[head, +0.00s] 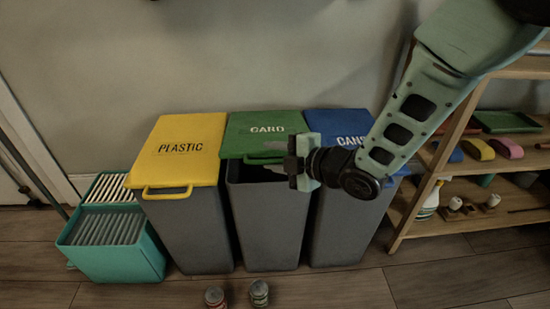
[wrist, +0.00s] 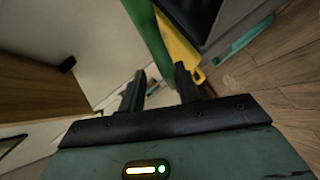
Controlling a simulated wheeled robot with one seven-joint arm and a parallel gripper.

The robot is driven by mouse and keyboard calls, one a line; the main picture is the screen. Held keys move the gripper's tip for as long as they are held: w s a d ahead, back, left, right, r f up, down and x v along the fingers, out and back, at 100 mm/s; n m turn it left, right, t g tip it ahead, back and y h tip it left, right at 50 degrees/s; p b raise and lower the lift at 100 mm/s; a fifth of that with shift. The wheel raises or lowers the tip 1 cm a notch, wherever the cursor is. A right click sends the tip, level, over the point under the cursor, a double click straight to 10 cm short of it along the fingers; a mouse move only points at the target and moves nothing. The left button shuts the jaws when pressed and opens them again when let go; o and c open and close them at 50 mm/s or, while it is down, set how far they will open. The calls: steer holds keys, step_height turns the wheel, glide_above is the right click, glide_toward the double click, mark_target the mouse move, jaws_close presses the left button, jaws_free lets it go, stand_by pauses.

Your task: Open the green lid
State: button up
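The green lid (head: 262,128), marked CARD, sits on the middle grey bin (head: 270,225) in the head view. It looks partly raised: a dark gap shows under its front edge. My gripper (head: 262,154) is at this front edge, reaching in from the right with its fingers pointing left. In the wrist view the two fingers of my gripper (wrist: 160,72) stand apart with a gap between them. The green lid (wrist: 149,35) shows edge-on beyond the fingertips there. Whether a finger touches the lid is unclear, and its handle is not clearly visible.
The yellow PLASTIC lid (head: 185,150) is on the left bin and the blue CANS lid (head: 340,125) on the right bin, partly behind my arm. A teal crate (head: 110,260) stands left, a wooden shelf (head: 440,170) right.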

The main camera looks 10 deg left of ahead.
steer(key=shift+d, duration=0.1)
steer(key=p+v, duration=0.6)
steer(key=v, duration=1.1)
stand_by(1.4)
steer(key=p+v, duration=0.2)
steer(key=p, duration=0.4)
stand_by(0.4)
steer(key=p, duration=0.3)
steer(key=shift+s+d+r, duration=0.15)
steer(key=shift+s+d, duration=0.1)
steer(key=shift+d, duration=0.05)
stand_by(0.8)
